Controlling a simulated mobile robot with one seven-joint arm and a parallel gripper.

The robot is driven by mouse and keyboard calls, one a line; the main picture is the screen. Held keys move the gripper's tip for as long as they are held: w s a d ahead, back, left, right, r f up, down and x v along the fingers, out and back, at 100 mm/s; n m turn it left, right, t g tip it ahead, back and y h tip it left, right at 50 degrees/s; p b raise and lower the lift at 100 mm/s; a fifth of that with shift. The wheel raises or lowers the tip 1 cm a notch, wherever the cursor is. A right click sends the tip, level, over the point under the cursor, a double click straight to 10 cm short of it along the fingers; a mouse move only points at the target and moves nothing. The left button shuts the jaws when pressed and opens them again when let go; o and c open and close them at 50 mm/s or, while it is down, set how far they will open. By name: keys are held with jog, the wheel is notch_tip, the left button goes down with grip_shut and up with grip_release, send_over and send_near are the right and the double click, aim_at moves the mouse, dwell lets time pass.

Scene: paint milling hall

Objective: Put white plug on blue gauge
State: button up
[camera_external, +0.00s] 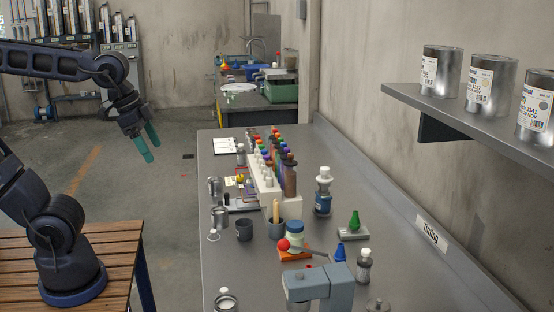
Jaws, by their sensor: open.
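My gripper (152,151), with teal fingers, is open and empty. It hangs in the air over the floor, left of the grey bench and well apart from everything on it. A small blue cone-shaped piece (341,252) stands on the bench's near right part; I cannot tell whether it is the blue gauge. A green cone (354,217) stands on a pale grey block (353,233) behind it. I cannot make out a white plug for certain. The grey-blue stand (318,284) in front may hide small things.
The grey bench (235,280) carries a white rack (278,198) of bottles, a dark cup (244,229), a jar (294,233) by an orange block, and a white-capped bottle (364,266). A shelf (450,116) with cans overhangs the right side. A slatted wooden table (110,240) stands left.

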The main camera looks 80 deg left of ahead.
jog(key=shift+n, duration=0.7)
jog(key=s+f, duration=0.2)
jog(key=s, duration=0.1)
jog(key=s+f, duration=0.1)
jog(key=shift+s+d+f, duration=0.1)
jog(key=shift+s+d, duration=0.2)
jog(key=shift+d, duration=0.05)
dwell(0.3)
